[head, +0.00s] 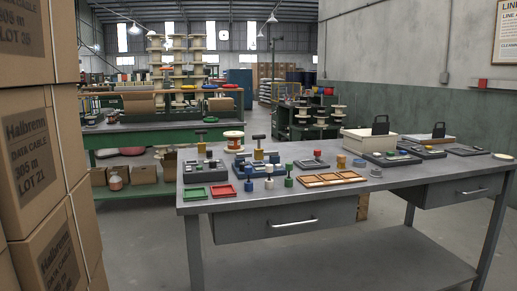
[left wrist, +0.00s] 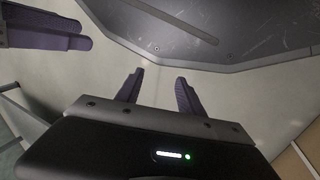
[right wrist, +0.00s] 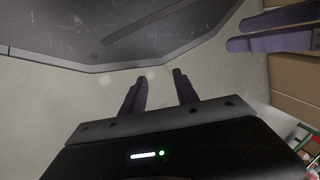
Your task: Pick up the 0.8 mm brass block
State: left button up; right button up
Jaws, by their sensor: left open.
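On the grey workbench (head: 243,205) in the head view, a brass-coloured block (head: 258,155) with a dark top stands among small tools left of the middle. A short brass-coloured cylinder (head: 341,161) stands farther right. Any 0.8 mm marking is too small to read, so I cannot tell which piece carries it. My left gripper (left wrist: 159,73) is open and empty in the left wrist view. My right gripper (right wrist: 158,74) is open and empty in the right wrist view. Neither gripper shows in the head view, and both are away from the bench.
The bench also holds a green tray (head: 195,194), a red tray (head: 221,190), a wooden compartment tray (head: 330,180), blue and green pegs, and a cream box (head: 368,141). Stacked cartons (head: 40,150) stand close at the left. A green bench (head: 150,127) stands behind. Floor shows between cartons and workbench.

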notch_tip(320, 180, up, 27)
jog(key=s+a+p, duration=0.1)
jog(key=p, duration=2.6)
jog(key=shift+s+a, duration=0.15)
jog(key=shift+s, duration=0.05)
